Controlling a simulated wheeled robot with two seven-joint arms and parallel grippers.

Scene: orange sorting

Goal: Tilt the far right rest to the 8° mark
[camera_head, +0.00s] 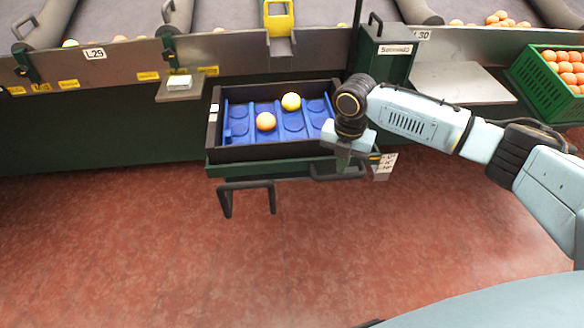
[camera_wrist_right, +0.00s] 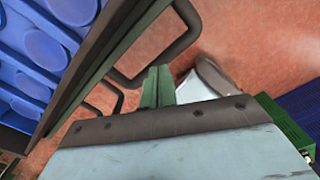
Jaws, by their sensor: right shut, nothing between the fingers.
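The rest (camera_head: 212,168) is a green frame at the front of the sorting line, with dark bar handles (camera_head: 246,184) in front. It carries a dark-walled tray (camera_head: 216,125) with a blue pocketed insert, holding one orange and one yellow fruit. A small white plate with dark marks (camera_head: 384,166) stands at its right front corner; the marks are too small to read. My right gripper (camera_head: 346,162) is shut and empty, pointing down at that corner beside the plate. The head view does not show whether it touches the frame. My left gripper is not in view.
A dark green post labelled in white (camera_head: 394,50) stands behind my right arm. A green crate of oranges (camera_head: 545,90) is at the far right, beside a grey shelf (camera_head: 460,84). A small ledge (camera_head: 180,88) is left of the tray. The red floor in front is clear.

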